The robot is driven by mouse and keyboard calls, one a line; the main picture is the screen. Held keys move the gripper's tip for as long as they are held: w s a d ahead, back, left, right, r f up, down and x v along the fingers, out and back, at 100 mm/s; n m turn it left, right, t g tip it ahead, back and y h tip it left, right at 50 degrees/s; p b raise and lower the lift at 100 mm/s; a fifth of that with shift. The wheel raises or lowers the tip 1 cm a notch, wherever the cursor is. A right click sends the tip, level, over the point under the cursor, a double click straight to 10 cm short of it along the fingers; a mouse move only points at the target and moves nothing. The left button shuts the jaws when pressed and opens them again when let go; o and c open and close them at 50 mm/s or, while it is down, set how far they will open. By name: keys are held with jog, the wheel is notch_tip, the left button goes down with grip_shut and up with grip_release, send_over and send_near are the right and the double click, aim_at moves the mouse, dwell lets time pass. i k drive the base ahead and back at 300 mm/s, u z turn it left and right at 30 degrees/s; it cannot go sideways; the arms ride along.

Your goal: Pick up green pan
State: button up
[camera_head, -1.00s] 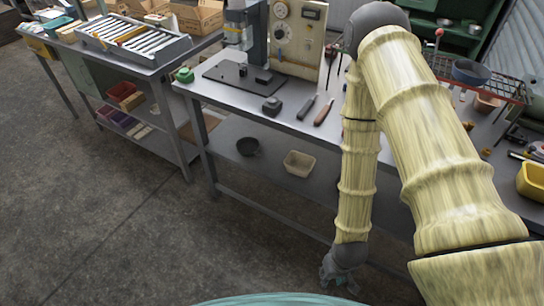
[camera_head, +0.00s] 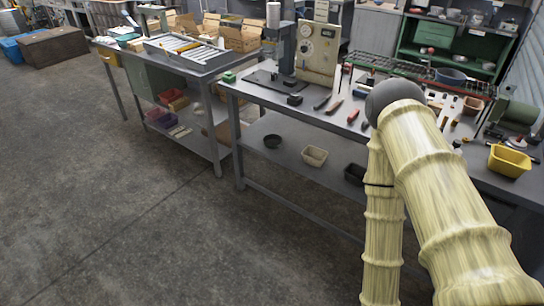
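No item in view is clearly a green pan. A small green object (camera_head: 229,77) sits on the near left corner of the middle workbench (camera_head: 262,100); it is too small to tell whether it is a pan. A dark blue pan-like dish (camera_head: 452,76) stands on the rack at the right. My pale arm hangs down at the right, in front of the bench, and leaves the bottom of the picture. My gripper is out of view.
A beige bin (camera_head: 314,156) and a dark bin (camera_head: 354,174) are on the lower shelf. A yellow bin (camera_head: 509,161) stands on the bench at the right. A roller tray (camera_head: 184,50) is on the left table. The concrete floor (camera_head: 110,200) at the left is clear.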

aim_at(270, 141)
jog(key=u, duration=0.65)
jog(key=i, duration=0.3)
jog(key=u, duration=0.9)
jog(key=i, duration=1.6)
jog(key=z, duration=1.05)
jog(key=i, duration=0.25)
jog(key=z, duration=0.05)
